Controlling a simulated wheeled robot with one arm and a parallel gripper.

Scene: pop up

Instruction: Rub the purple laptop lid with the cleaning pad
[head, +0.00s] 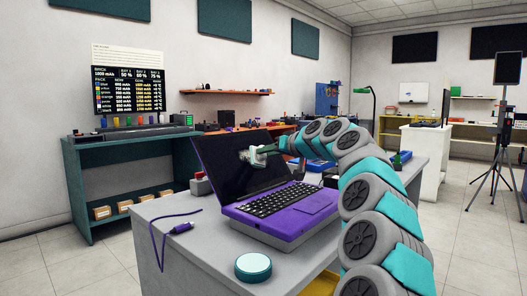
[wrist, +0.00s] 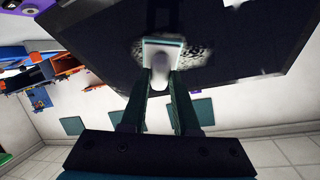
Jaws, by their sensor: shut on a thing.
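The purple laptop (head: 310,206) stands open on the grey table. Its raised lid (head: 213,155) has a purple edge and a dark inner face turned towards me. In the wrist view the dark lid face (wrist: 235,60) fills the upper middle. My gripper (wrist: 160,80) is shut on the pale grip of the cleaning pad (wrist: 163,42), a white block with a teal edge. The pad lies at the lid's dark face, over a grey speckled patch (wrist: 198,55). In the head view my gripper (head: 268,149) is in front of the lid; exact contact is hard to tell.
A round teal-and-white puck (head: 253,267) lies at the table's front. A purple cable (head: 181,228) lies left of the laptop. A red-topped box (head: 200,184) stands behind the cable, beside the lid. Blue trays (head: 318,165) are behind my arm.

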